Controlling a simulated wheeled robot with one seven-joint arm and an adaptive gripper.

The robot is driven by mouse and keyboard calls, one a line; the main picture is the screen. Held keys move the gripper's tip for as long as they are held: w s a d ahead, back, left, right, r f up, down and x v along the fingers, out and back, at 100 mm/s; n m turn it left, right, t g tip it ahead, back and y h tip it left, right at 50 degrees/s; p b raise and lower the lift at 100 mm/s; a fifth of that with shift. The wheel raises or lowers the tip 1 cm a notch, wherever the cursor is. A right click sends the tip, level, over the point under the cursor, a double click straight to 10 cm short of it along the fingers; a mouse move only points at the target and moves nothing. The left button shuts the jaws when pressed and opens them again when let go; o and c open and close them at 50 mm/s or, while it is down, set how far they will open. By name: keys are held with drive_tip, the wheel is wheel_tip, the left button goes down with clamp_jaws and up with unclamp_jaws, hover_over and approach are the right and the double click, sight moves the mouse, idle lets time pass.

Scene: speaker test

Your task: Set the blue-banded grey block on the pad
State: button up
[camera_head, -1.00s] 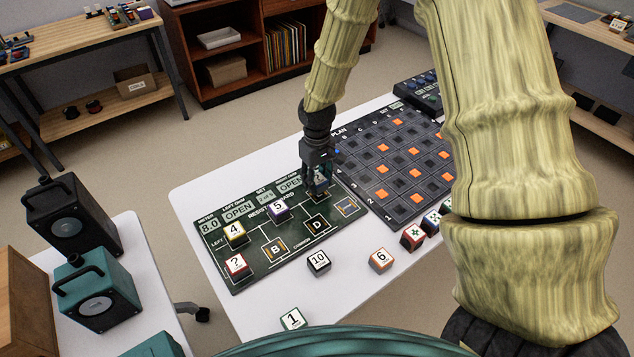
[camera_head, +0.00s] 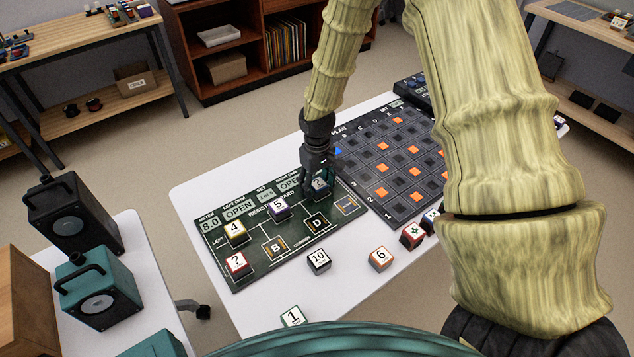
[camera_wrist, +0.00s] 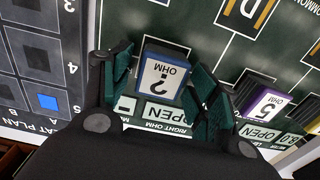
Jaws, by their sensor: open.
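The blue-banded block (camera_wrist: 164,77) has a pale top marked "? OHM" with a blue border. It stands on the dark green resistor board (camera_head: 252,268), by the right-hand readouts, and looks upright. In the head view the block (camera_head: 320,185) is partly covered by my gripper (camera_head: 318,180). In the wrist view the green fingers of my gripper (camera_wrist: 162,95) are open, one on each side of the block, with a visible gap at least on the left. Several outlined squares are printed on the board; I cannot tell which is the pad.
Blocks marked 4 (camera_head: 235,232), 5 (camera_head: 279,208) and red-edged ? (camera_head: 237,264) stand on the board. Blocks 10 (camera_head: 318,261), 6 (camera_head: 381,257) and 1 (camera_head: 293,316) stand on the white table (camera_head: 250,312). A dark plan grid (camera_head: 392,207) lies to the right.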

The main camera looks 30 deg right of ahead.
sight(317, 182)
wheel_tip(317, 182, up, 12)
drive_tip(key=b, duration=0.1)
drive_tip(key=shift+r, duration=0.15)
idle(0.6)
